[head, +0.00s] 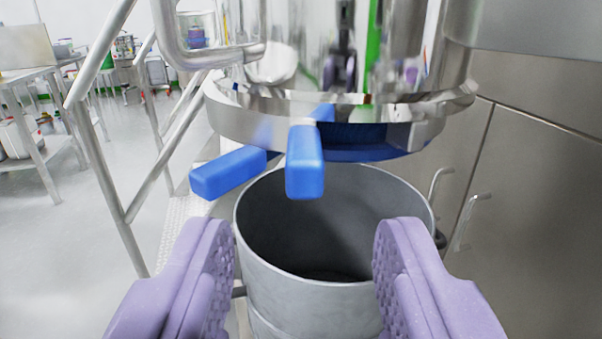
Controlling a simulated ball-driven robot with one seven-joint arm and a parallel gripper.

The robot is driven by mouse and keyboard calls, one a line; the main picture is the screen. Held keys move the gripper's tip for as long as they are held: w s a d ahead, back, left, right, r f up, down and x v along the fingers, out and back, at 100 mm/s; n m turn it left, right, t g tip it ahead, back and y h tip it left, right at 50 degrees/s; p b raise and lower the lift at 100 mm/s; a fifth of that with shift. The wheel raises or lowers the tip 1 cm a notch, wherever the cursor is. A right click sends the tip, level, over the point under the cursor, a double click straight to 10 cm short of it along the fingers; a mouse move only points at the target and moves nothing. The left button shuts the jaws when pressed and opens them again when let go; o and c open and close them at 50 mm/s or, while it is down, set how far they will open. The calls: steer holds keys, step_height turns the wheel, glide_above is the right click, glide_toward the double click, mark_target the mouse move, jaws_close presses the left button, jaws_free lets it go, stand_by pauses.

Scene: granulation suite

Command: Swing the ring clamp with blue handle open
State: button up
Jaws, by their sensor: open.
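The ring clamp (228,118) is a shiny metal band around the bottom of a steel vessel, ahead of and above my gripper. Two blue bars stick out from its underside: one (305,165) points toward me, the other (228,173) points to the left. I cannot tell which of them is the clamp's handle. My gripper (304,270) has two purple padded fingers, wide apart with nothing between them. It is below and in front of the blue bars, touching neither.
An open grey drum (335,290) stands under the vessel, just beyond my fingers. A metal handrail (115,180) and steps are at the left. Steel cabinet doors (535,220) with bar handles stand at the right. Open floor (70,250) lies at the far left.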

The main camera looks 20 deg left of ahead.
mark_target(302, 166)
steer(key=x, duration=0.8)
steer(key=shift+w+f+b, duration=0.15)
steer(key=shift+w+b, duration=0.05)
steer(key=shift+b, duration=0.15)
steer(key=shift+c, duration=0.2)
steer(key=shift+a, duration=0.1)
jaws_close()
